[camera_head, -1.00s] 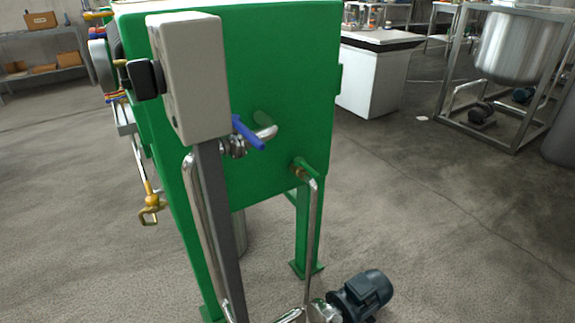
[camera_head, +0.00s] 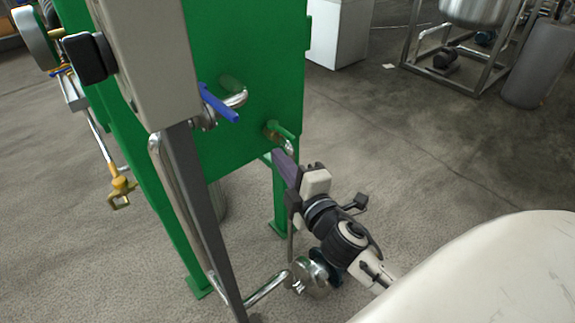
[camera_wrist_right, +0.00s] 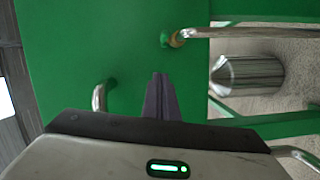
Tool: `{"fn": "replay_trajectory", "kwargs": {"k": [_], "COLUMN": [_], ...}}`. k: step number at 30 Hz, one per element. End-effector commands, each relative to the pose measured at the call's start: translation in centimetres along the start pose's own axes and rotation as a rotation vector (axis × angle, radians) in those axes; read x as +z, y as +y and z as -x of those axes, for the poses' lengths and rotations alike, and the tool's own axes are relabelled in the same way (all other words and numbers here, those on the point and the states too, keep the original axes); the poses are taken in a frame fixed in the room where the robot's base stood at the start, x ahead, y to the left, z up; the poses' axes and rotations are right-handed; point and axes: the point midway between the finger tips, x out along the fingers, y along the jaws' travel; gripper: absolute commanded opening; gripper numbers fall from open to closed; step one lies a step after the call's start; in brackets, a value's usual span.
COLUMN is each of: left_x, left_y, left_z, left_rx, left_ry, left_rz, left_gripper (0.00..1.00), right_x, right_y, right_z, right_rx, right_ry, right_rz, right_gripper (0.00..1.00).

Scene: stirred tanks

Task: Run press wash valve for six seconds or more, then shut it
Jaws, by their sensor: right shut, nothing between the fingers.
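The blue lever handle (camera_head: 218,103) of a valve sits on a bent steel pipe at the green tank's wall (camera_head: 263,60), in the head view. It slants down to the right. I cannot tell which valve is the press wash valve. My right gripper (camera_head: 283,162) is shut and empty, just below a brass pipe fitting (camera_head: 282,136) on the tank. In the right wrist view its dark fingers (camera_wrist_right: 159,78) are together, pointing at the green wall, with the fitting (camera_wrist_right: 168,40) above them. The blue handle is not seen there. My left gripper is not in view.
A grey box on a post (camera_head: 150,55) stands in front of the tank at the left. A yellow-brass valve (camera_head: 121,190) hangs farther left. A steel pipe runs down beside the post.

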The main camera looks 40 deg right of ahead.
Motion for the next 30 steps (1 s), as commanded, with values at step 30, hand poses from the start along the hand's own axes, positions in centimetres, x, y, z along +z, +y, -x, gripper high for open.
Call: {"fn": "replay_trajectory", "kwargs": {"k": [30], "left_x": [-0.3], "left_y": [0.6], "left_z": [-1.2], "left_rx": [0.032], "left_ry": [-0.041], "left_rz": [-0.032], "left_gripper": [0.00], "right_x": [4.1], "right_y": [0.0], "right_z": [-6.8], "right_rx": [-0.003], "right_ry": [-0.002], "right_rz": [-0.003], "right_gripper": [0.00]}}
